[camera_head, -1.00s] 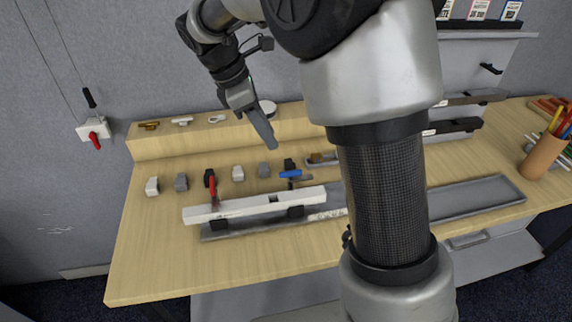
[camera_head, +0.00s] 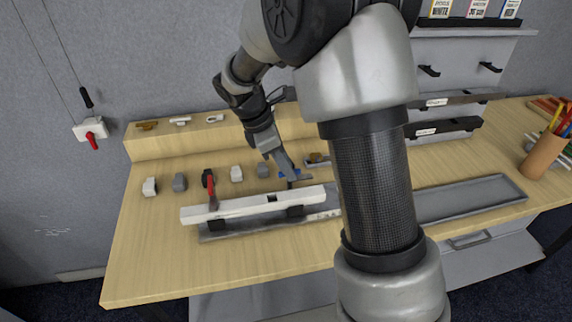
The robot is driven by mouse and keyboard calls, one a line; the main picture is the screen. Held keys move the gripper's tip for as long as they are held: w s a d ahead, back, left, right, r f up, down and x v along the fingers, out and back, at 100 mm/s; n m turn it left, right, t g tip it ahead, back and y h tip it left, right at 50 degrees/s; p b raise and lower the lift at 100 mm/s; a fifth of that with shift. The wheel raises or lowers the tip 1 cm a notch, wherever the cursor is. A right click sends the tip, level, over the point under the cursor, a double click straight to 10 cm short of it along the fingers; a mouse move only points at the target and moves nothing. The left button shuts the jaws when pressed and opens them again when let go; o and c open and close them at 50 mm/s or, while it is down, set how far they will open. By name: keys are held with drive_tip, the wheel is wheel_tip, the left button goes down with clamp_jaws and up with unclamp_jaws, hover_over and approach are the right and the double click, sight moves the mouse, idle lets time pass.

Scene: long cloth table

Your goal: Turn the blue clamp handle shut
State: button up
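The blue clamp handle (camera_head: 283,175) shows as a small blue piece at the right end of the white bar (camera_head: 245,206). Most of it is hidden behind my gripper. My gripper (camera_head: 288,174) points down and to the right, with its fingertips at or just above the blue handle. I cannot tell whether they touch it, and its opening is too small to judge. A red clamp handle (camera_head: 211,192) stands upright near the left end of the bar.
Several small grey and white blocks (camera_head: 180,182) stand behind the bar. A grey tray (camera_head: 470,198) lies to the right. A pencil cup (camera_head: 543,156) stands at the far right. The table's front left (camera_head: 150,265) is clear. My arm hides the middle of the table.

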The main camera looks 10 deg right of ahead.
clamp_jaws()
drive_tip(key=shift+r+p, duration=0.1)
drive_tip(key=shift+p, duration=0.2)
drive_tip(key=m+g+p, duration=0.1)
drive_tip(key=m+p, duration=0.1)
drive_tip(key=m, duration=0.1)
drive_tip(key=shift+w+r, duration=0.1)
drive_tip(key=shift+w, duration=0.05)
drive_tip(key=m+g+p, duration=0.1)
drive_tip(key=m, duration=0.1)
drive_tip(key=m+p, duration=0.1)
drive_tip(key=m, duration=0.1)
drive_tip(key=shift+w+d+m+g+y, duration=0.1)
drive_tip(key=shift+w+m+g+y, duration=0.05)
drive_tip(key=shift+m+g+y, duration=0.2)
drive_tip(key=m+y+p, duration=0.1)
drive_tip(key=m, duration=0.2)
drive_tip(key=m+g+y, duration=0.1)
drive_tip(key=m, duration=0.2)
drive_tip(key=m+y+p, duration=0.1)
drive_tip(key=m, duration=0.3)
drive_tip(key=shift+w+d+g+y+p, duration=0.25)
drive_tip(key=shift+d+g+y+p, duration=0.05)
drive_tip(key=shift+d+g+y, duration=0.05)
drive_tip(key=shift+m, duration=0.25)
